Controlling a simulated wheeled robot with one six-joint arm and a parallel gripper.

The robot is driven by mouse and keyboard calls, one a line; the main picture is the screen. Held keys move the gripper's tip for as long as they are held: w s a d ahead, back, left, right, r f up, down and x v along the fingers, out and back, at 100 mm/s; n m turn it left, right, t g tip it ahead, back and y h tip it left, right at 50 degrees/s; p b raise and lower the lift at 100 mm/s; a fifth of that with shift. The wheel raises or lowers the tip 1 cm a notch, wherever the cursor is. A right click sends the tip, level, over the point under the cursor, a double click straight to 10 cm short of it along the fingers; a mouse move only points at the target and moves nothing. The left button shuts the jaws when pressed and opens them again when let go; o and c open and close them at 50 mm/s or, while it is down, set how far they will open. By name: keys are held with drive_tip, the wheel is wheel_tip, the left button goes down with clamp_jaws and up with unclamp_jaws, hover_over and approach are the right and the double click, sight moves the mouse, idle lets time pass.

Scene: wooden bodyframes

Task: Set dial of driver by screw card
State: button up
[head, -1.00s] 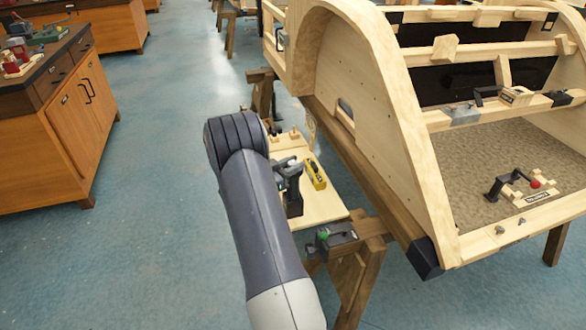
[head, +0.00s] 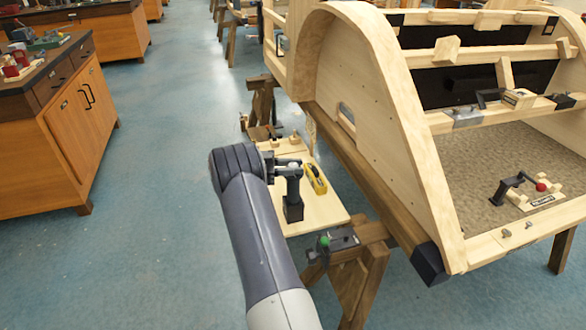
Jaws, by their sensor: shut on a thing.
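The driver (head: 293,206) is a dark upright tool with a black base. It stands on the pale wooden board (head: 325,212) beside the large wooden frame. My gripper (head: 288,168) is at the driver's upper part, shut on it; the fingers are small and partly merge with the tool. My arm hides the board's left part. The dial and its setting are too small to read. I cannot make out a screw card for certain.
A yellow tool (head: 316,178) lies just right of the driver. A dark clamp with a green knob (head: 324,241) sits at the board's front edge. The wooden frame (head: 375,130) rises close on the right. Open blue floor (head: 160,220) lies to the left.

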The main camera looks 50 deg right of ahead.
idle(0.4)
drive_tip(key=o, duration=1)
drive_tip(key=shift+c, duration=0.2)
drive_tip(key=p+v, duration=0.8)
drive_tip(key=v, duration=0.2)
drive_tip(key=shift+w+r+p, duration=0.25)
drive_tip(key=shift+p, duration=0.15)
drive_tip(key=shift+a+f+p, duration=0.2)
drive_tip(key=shift+f+p, duration=0.05)
drive_tip(key=shift+p, duration=0.3)
drive_tip(key=shift+s+d+f+b, duration=0.1)
drive_tip(key=shift+d+f+b, duration=0.2)
drive_tip(key=shift+b, duration=1.55)
